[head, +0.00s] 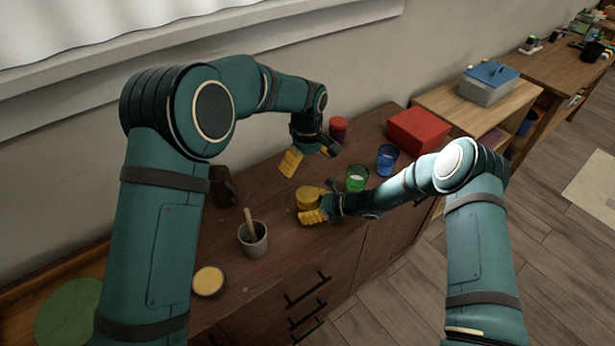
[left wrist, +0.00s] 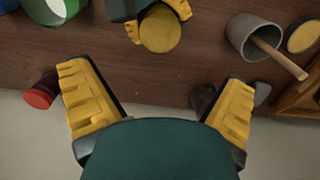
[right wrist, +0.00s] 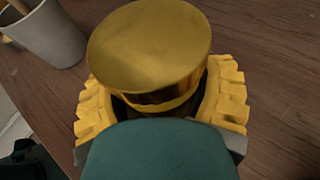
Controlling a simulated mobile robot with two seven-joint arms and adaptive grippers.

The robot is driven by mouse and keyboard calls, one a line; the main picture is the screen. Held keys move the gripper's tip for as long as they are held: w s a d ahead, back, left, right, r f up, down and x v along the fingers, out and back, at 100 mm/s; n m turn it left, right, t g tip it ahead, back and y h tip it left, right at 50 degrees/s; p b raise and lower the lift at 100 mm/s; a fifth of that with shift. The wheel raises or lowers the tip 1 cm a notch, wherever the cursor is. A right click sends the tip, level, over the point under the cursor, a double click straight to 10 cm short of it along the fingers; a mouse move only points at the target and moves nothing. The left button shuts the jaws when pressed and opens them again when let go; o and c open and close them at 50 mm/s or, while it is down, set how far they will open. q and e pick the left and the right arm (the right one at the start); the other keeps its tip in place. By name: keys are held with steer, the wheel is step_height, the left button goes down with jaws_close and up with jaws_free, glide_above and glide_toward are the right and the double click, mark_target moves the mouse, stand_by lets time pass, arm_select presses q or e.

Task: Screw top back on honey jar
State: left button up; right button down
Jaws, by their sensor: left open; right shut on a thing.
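The honey jar (right wrist: 150,102) is amber glass with a broad gold top (right wrist: 150,45) sitting on it; I cannot tell whether the top is screwed tight. It stands on the brown cabinet in the head view, where the gold top (head: 308,196) shows. My right gripper (head: 318,205) is shut around the jar's body below the top. My left gripper (head: 310,158) is open and empty, above and behind the jar toward the wall. In the left wrist view the gold top (left wrist: 160,29) lies beyond my open left fingers (left wrist: 158,80).
A grey cup (head: 256,246) with a wooden stick and a round yellow-topped thing (head: 208,281) stand front left. Green (head: 357,180) and blue (head: 387,160) cups, a red-topped jar (head: 338,127) and a red box (head: 418,131) stand right and behind. A dark object (head: 226,187) is near the wall.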

arm_select(q)
steer(key=shift+r, duration=2.3)
arm_select(e)
jaws_free()
steer(key=v, duration=1.2)
